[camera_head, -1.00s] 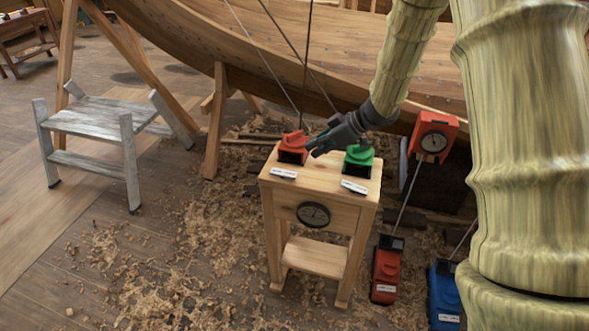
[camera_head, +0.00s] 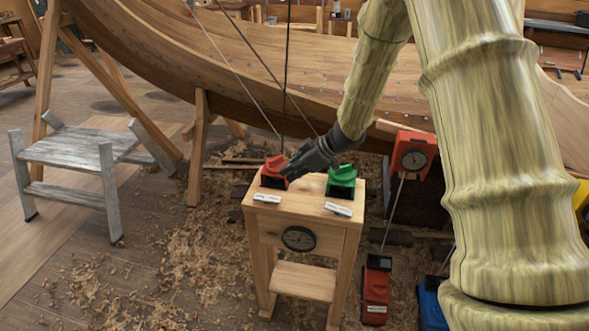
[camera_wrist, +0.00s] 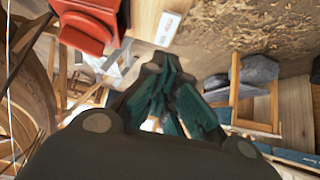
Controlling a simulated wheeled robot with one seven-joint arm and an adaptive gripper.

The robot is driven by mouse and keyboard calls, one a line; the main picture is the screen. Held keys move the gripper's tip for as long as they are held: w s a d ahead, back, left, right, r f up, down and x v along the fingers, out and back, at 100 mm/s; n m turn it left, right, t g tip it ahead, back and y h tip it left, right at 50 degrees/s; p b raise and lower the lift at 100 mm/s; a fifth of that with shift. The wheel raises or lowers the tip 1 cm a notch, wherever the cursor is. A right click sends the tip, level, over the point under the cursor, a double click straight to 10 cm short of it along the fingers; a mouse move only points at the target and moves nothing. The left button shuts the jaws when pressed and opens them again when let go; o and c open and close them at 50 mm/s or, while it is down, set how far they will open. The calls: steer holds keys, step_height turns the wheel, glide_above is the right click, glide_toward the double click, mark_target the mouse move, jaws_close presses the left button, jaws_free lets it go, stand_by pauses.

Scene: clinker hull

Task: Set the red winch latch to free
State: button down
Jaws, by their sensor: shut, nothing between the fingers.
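The small red winch (camera_head: 271,172) stands on the left of a wooden stand's top, with a white label in front of it. It also shows in the wrist view (camera_wrist: 88,22) at the upper left, cut off by the edge. A green winch (camera_head: 341,180) stands on the right of the same top. My gripper (camera_head: 290,174) is shut and empty, its fingertips close to the right side of the red winch. I cannot tell whether they touch. In the wrist view the fingers (camera_wrist: 172,98) are together. The latch's setting is too small to read.
The wooden stand (camera_head: 301,214) carries a round dial (camera_head: 299,238). A red dial box (camera_head: 413,156), a red unit (camera_head: 375,292) and a blue unit (camera_head: 432,306) are to the right. The hull (camera_head: 250,75) rises behind. A grey step stool (camera_head: 75,160) is at left.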

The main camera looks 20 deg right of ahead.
mark_target(268, 197)
steer(key=x, duration=0.5)
steer(key=shift+w+a+f, duration=0.1)
steer(key=shift+a+f, duration=0.1)
steer(key=shift+f, duration=0.05)
step_height(268, 197, down, 2)
steer(key=shift+f+p, duration=0.1)
steer(key=shift+p, duration=0.3)
steer(key=shift+f, duration=0.7)
